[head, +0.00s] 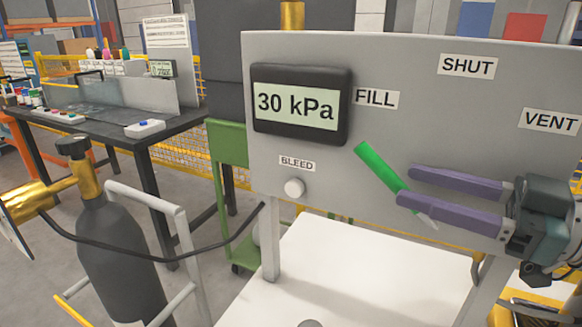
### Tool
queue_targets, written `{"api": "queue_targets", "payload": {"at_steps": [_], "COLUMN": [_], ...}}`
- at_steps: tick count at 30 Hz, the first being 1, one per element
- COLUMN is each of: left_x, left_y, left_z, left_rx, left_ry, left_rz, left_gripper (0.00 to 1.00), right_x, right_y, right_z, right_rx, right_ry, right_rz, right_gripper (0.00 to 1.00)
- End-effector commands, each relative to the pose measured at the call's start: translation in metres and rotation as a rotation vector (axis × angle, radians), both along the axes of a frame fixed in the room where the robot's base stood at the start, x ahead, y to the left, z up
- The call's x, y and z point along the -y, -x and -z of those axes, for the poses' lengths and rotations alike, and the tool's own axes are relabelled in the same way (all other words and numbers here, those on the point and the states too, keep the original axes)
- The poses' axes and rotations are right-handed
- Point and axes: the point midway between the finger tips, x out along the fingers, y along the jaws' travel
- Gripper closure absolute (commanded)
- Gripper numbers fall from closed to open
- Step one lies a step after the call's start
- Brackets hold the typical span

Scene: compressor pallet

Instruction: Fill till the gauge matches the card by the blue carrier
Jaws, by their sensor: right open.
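A grey panel (330,185) carries a black-framed gauge (300,104) that reads 30 kPa. A green lever (377,166) on the panel slants up and left toward the FILL label (377,99). The SHUT label (467,65) and VENT label (551,121) are to its upper right. My right gripper (406,185) comes in from the right with its purple fingers apart. Its lower finger crosses in front of the lever's lower part; I cannot tell whether it touches. My left gripper is out of view. I cannot make out a blue carrier with a card.
A round BLEED knob (294,187) sits below the gauge. A dark gas cylinder (112,240) with a brass valve stands on a trolley at left, its black hose (178,259) running toward the panel. A dark workbench (110,135) with small items stands behind.

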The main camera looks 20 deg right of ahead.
Motion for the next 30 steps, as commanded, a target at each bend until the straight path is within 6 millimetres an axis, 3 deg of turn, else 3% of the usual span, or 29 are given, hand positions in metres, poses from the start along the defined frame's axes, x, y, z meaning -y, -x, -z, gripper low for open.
{"api": "queue_targets", "payload": {"at_steps": [3,9,19,30], "left_x": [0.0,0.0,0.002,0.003], "left_y": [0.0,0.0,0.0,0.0], "left_z": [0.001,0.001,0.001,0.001], "left_rx": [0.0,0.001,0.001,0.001], "left_ry": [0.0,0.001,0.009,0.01], "left_rz": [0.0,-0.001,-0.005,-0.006], "left_gripper": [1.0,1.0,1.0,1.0], "right_x": [-0.011,-0.021,-0.024,-0.024], "right_y": [-0.017,-0.033,-0.036,-0.036], "right_z": [-0.001,0.0,0.001,0.001], "right_rx": [0.004,0.0,-0.002,-0.002], "right_ry": [-0.001,0.0,0.0,0.001], "right_rz": [-0.001,0.001,0.001,0.001], "right_gripper": [0.48,0.48,0.48,0.88]}}
